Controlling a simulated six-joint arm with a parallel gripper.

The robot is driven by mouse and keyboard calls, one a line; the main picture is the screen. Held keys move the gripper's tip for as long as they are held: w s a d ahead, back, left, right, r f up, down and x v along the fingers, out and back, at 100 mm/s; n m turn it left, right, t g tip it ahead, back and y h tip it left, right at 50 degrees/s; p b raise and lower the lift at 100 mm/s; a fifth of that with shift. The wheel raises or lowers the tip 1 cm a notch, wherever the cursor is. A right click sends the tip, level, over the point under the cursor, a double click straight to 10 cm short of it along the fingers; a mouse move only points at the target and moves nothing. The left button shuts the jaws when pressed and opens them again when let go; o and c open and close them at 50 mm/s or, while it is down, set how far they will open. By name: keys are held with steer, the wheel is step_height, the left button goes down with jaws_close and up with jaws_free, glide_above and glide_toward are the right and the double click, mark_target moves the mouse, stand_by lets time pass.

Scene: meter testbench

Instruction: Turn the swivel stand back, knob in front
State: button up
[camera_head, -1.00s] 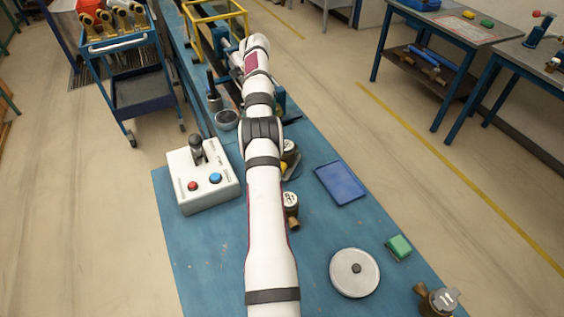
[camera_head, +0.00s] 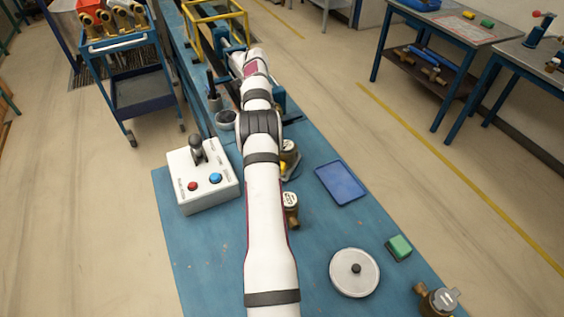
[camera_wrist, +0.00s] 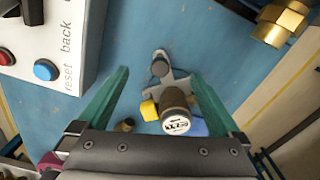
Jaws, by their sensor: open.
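The swivel stand shows in the wrist view as a light grey plate (camera_wrist: 182,76) with a dark grey knob (camera_wrist: 160,68) at its upper end. A brown meter (camera_wrist: 175,108) with a white face and a yellow block (camera_wrist: 149,110) are on or beside it; I cannot tell how they are fixed. My gripper (camera_wrist: 160,74) is open, its two green fingers apart on either side of the knob in the picture, with nothing held. In the head view my arm partly hides the stand's meter (camera_head: 290,153), and I cannot make out the knob there.
A white control box (camera_head: 203,180) with a lever and red and blue buttons stands left of my arm. A brass meter (camera_head: 291,206), blue tray (camera_head: 341,183), round grey disc (camera_head: 355,272) and green block (camera_head: 399,247) are on the blue bench (camera_head: 225,270).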

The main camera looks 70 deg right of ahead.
steer(key=shift+f, duration=0.15)
steer(key=shift+f, duration=1)
steer(key=c, duration=0.4)
steer(key=shift+o, duration=0.2)
